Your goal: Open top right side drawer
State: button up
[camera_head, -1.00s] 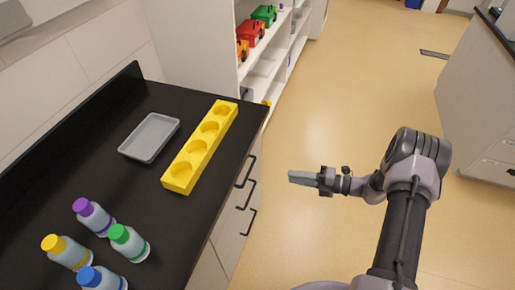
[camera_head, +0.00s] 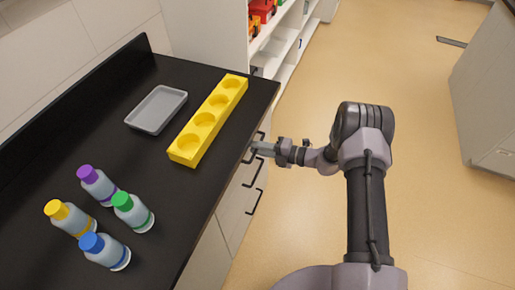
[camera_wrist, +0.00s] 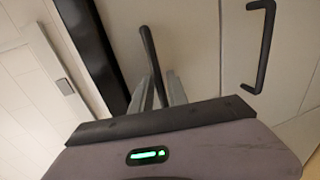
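The drawer front (camera_head: 238,195) on the right side of the black counter carries several dark bar handles, one above another. My gripper (camera_head: 256,149) is at the top handle (camera_head: 251,156), level with it and just below the counter edge. In the wrist view the top handle (camera_wrist: 149,45) runs down between the two grey fingers of my gripper (camera_wrist: 158,92). The fingers are apart on either side of the bar; whether they touch it is hard to tell. The drawer appears closed. A lower handle (camera_wrist: 266,45) shows at the right in the wrist view.
The black counter (camera_head: 160,215) holds a grey tray (camera_head: 156,109), a yellow block with round holes (camera_head: 209,121) and several bottles with coloured caps (camera_head: 110,215). A white shelf (camera_head: 280,50) stands beyond. The floor (camera_head: 410,130) to the right is clear.

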grip_shut()
dwell(1.4)
